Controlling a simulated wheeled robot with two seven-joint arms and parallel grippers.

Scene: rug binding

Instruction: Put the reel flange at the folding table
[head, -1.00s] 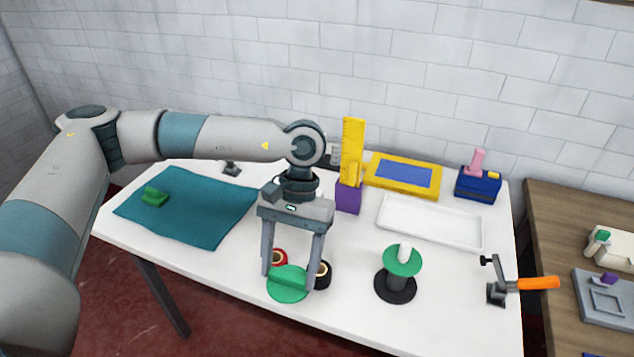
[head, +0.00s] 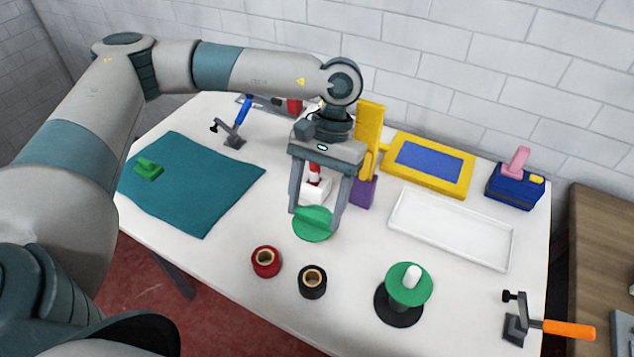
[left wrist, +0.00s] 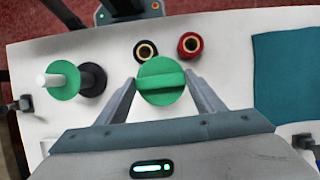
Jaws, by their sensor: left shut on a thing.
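The reel flange (head: 313,224) is a green disc with a raised bar across it. In the left wrist view the flange (left wrist: 161,81) sits between the two fingertips (left wrist: 160,84). I cannot tell its exact height above the table. A reel with a green top disc (head: 409,282), a white post and a black base stands at the front right. My right gripper is not clearly seen.
A red spool (head: 265,261) and a black spool (head: 312,282) stand in front of the flange. A white tray (head: 451,229), yellow-blue frame (head: 429,163) and purple block (head: 362,192) lie right. A teal cloth (head: 193,183) lies left. An orange-handled clamp (head: 568,329) grips the right edge.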

